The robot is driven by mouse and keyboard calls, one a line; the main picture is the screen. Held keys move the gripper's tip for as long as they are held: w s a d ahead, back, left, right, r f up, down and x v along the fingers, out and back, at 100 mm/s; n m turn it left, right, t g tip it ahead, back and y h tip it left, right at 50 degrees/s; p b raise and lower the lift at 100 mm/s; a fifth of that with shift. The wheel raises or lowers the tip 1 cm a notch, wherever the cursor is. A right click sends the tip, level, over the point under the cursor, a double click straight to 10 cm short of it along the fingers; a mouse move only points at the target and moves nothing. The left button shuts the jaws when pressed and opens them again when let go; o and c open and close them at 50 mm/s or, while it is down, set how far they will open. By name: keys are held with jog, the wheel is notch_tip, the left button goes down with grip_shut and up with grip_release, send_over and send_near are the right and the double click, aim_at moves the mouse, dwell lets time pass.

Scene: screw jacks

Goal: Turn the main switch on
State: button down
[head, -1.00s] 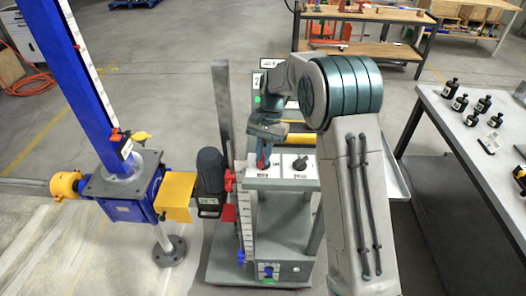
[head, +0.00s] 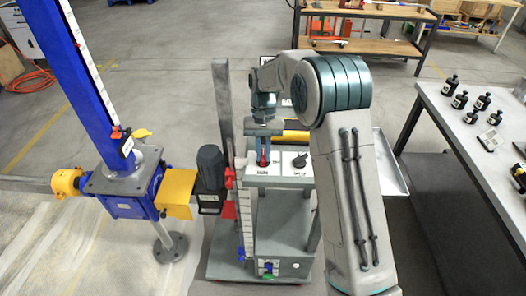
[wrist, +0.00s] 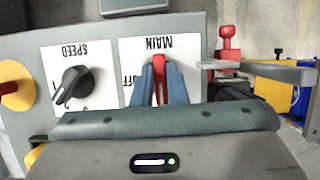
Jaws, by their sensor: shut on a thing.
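The main switch (wrist: 160,66) is a red handle on a white plate marked MAIN, upside down in the wrist view. My gripper (wrist: 164,84) is shut on it, one blue-grey finger on each side. Its handle lies roughly upright in that picture, with an OFF mark partly showing to its left. The fingers hide the rest of the plate's marks. In the head view, my gripper (head: 263,152) points down over the switch on the grey control panel (head: 276,182).
A black speed knob (wrist: 72,84) sits beside the switch. A yellow and red button (wrist: 12,86) is at the wrist view's left edge. A blue screw jack (head: 125,190) and a grey motor (head: 210,170) stand left. A table with black bottles (head: 460,100) is at right.

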jog(key=c, duration=1.4)
grip_release()
jog(key=shift+c, duration=0.2)
jog(key=b+v, duration=0.1)
jog(key=v, duration=1.3)
jog(key=shift+s, duration=0.1)
